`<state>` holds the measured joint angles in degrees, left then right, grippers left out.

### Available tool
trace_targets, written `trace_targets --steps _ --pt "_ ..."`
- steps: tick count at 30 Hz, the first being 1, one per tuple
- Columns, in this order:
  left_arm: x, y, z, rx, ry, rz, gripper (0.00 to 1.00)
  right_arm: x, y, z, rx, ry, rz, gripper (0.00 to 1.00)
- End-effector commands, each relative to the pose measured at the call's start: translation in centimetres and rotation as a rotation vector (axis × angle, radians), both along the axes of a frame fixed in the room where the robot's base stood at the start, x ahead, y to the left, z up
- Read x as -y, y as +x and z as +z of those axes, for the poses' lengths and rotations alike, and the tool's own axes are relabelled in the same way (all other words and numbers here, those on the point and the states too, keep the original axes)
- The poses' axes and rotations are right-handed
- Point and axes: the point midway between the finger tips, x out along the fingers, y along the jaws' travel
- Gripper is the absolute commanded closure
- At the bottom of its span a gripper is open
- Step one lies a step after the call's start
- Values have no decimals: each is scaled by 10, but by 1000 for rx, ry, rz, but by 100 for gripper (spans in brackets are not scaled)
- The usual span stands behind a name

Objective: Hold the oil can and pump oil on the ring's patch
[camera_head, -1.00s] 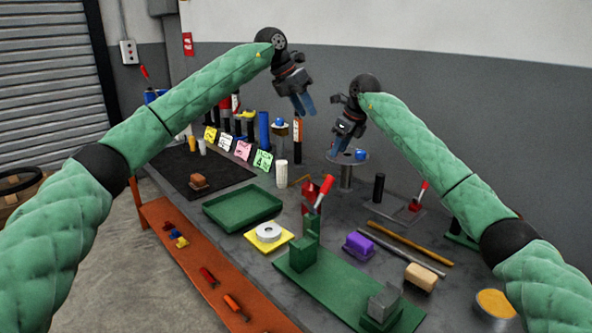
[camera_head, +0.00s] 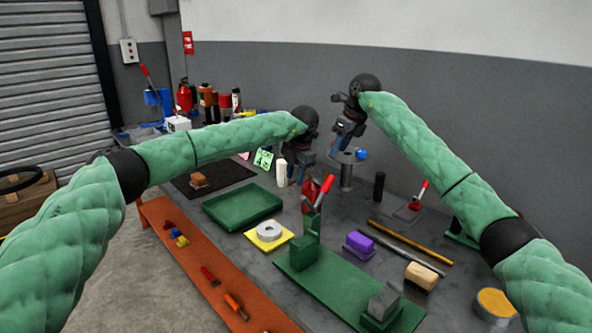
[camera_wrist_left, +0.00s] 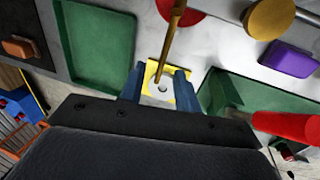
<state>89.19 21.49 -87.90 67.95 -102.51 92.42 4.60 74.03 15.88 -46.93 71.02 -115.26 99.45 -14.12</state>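A white ring (camera_head: 269,231) lies on a yellow plate (camera_head: 285,238) on the table; I cannot make out a patch on it. In the left wrist view the ring (camera_wrist_left: 160,95) shows between the fingers, farther down. What looks like the oil can is a red body (camera_head: 307,191), partly hidden, beside the green fixture. Its long brass spout (camera_wrist_left: 173,40) crosses the top of the left wrist view. My left gripper (camera_head: 301,179) is above the table near the can, fingers apart (camera_wrist_left: 158,85), nothing visibly held.
A green tray (camera_head: 243,222) lies left of the ring. The green fixture (camera_head: 304,252) with a red lever (camera_head: 325,188) stands to the right.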

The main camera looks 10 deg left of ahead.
Motion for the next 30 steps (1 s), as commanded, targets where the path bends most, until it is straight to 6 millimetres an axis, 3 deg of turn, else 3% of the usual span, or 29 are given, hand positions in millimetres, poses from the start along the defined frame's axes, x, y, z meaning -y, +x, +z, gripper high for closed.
trace_targets --steps 10,21,26,30 --pt "-7 6 -45 0 -2 1 67 0 0 0 0 0 0 64" --pt "-8 7 -53 0 -1 0 67 0 0 0 0 0 0 64" --pt "-8 7 -53 0 -1 0 99 0 0 0 0 0 0 64" --pt "-8 7 -53 0 -1 0 100 0 0 0 0 0 0 64"
